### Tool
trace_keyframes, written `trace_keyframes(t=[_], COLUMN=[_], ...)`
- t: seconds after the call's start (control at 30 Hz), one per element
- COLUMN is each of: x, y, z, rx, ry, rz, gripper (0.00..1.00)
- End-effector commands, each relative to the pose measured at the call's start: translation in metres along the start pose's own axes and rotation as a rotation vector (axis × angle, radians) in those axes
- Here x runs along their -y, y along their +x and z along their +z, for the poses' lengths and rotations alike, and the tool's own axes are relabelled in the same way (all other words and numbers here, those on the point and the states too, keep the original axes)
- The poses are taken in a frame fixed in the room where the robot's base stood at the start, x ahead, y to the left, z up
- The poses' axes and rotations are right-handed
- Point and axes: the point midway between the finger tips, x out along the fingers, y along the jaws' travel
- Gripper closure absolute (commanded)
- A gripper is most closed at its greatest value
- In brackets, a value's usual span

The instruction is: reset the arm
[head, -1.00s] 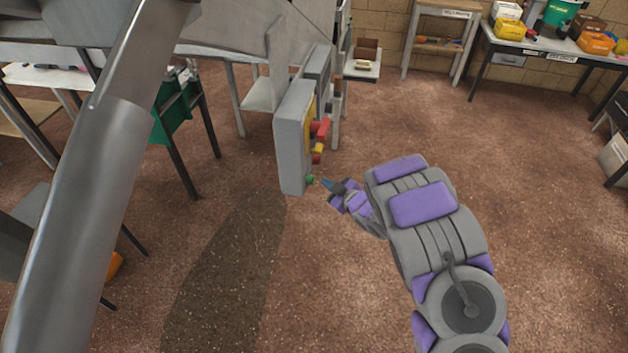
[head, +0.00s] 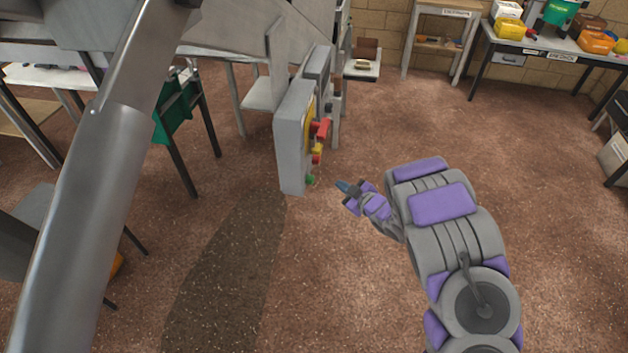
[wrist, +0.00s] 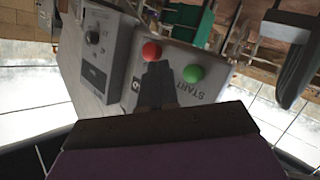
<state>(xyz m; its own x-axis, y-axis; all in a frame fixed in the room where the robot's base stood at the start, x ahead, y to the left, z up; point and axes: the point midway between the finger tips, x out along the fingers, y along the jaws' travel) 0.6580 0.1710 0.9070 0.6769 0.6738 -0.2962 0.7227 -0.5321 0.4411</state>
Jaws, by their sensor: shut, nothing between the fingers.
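My gripper (head: 345,187) is at the end of my grey and purple arm in the head view. It is shut and empty, in the air to the right of a grey control box (head: 292,140), apart from it. In the wrist view the dark fingers (wrist: 158,85) point at the box's face. The green button also shows low on the box in the head view (head: 310,179).
A grey machine with a table stands behind the box. A table with bins (head: 545,50) is at the far right, and a wooden stand (head: 440,45) is at the back. A green object (head: 177,107) is at the left. The floor right of my arm is clear.

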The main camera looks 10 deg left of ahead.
Motion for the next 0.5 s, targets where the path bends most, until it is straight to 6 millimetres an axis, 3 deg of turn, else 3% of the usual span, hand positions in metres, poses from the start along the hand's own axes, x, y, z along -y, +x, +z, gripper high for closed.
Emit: trace_keyframes(t=[0.37,0.5], x=[0.0,-0.015], y=[0.0,-0.007], z=[0.0,0.002], rx=[0.001,0.053], ry=[0.0,-0.009], rz=[0.0,0.023], gripper=[1.0,1.0])
